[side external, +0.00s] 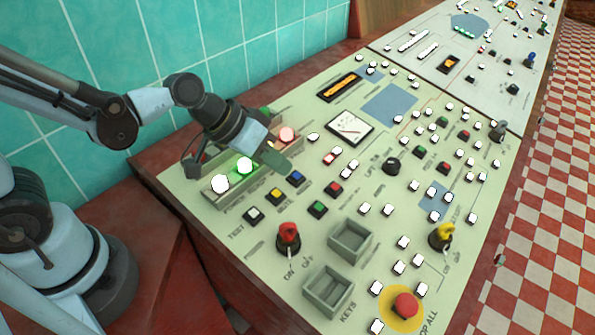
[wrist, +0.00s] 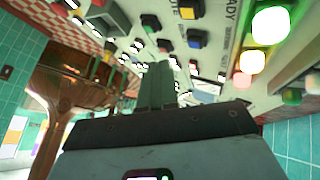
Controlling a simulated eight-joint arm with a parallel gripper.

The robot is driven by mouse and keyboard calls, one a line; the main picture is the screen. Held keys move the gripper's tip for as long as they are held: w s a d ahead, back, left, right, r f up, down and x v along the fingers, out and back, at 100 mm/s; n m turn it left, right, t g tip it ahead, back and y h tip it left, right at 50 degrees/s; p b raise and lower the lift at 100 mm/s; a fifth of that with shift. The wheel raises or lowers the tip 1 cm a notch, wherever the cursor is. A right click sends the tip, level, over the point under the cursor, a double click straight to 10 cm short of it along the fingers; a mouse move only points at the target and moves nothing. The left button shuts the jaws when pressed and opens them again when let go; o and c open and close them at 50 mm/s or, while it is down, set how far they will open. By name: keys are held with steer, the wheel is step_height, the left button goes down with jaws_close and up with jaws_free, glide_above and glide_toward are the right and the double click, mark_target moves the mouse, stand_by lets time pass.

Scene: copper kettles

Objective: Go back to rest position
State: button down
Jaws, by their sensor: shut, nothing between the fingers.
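My gripper (side external: 279,160) is at the upper left of the cream control panel (side external: 285,128) in the side view. It hangs just above the panel, beside a row of round lamps. Its green-grey fingers are together and empty. In the wrist view the shut fingers (wrist: 157,85) point up toward the panel's buttons and lamps. I cannot tell whether the fingertips touch the panel.
Lit white (side external: 220,184), green (side external: 244,166) and red (side external: 287,134) lamps stand close to my gripper. A copper vessel (wrist: 75,75) shows in the wrist view.

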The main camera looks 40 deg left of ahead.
steer(key=s+a+r+y, duration=0.2)
steer(key=a+r, duration=0.1)
steer(key=a, duration=0.2)
steer(key=s+a+r+n+t+y, duration=0.1)
steer(key=s+a+r+y, duration=0.1)
steer(key=a, duration=0.4)
steer(key=shift+s+a+r+y, duration=0.3)
steer(key=shift+s+r+y, duration=0.1)
steer(key=shift+s+r, duration=0.05)
steer(key=shift+n, duration=0.3)
steer(key=r+n+g+y, duration=0.2)
steer(key=n+g, duration=0.4)
steer(key=n, duration=0.9)
glide_above(276, 192)
steer(key=d, duration=0.2)
steer(key=shift+d+f+n+g, duration=0.25)
steer(key=shift+d+n+g, duration=0.4)
steer(key=shift+n, duration=0.75)
steer(key=shift+d+f, duration=0.1)
steer(key=a+f, duration=0.1)
steer(key=f, duration=0.3)
steer(key=a+f, duration=0.1)
steer(key=f, duration=0.8)
steer(key=shift+a+f, duration=0.3)
steer(key=shift+a, duration=0.1)
steer(key=shift+f, duration=0.1)
